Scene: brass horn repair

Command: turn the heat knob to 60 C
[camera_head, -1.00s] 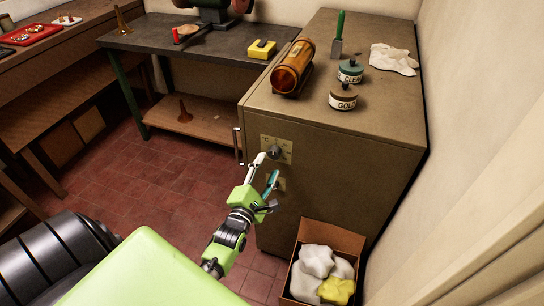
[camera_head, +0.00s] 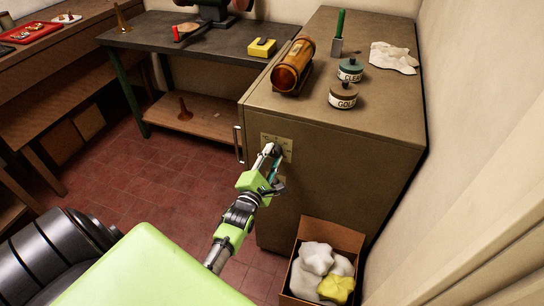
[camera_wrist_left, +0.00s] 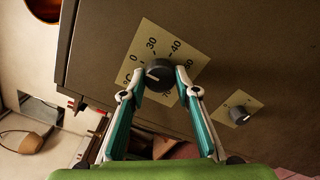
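The heat knob (camera_wrist_left: 159,73) is a dark round knob on a pale dial plate (camera_head: 287,142) on the front of the brown cabinet. In the left wrist view the plate has printed numbers, with 30 and 40 readable above the knob. A pale mark on the knob points towards the left of that view; I cannot read its exact setting. My left gripper (camera_head: 271,153) is at the knob. Its two fingers stand on either side of the knob, with small gaps showing, and partly hide the dial's lower numbers. My right gripper is not in view.
A second, smaller knob (camera_wrist_left: 238,115) sits on its own plate beside the dial. The cabinet (camera_head: 340,170) carries a copper-coloured cylinder (camera_head: 293,68), two labelled jars and a cloth. A cardboard box (camera_head: 335,236) of rags stands at its foot. A workbench (camera_head: 150,40) stands behind, left.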

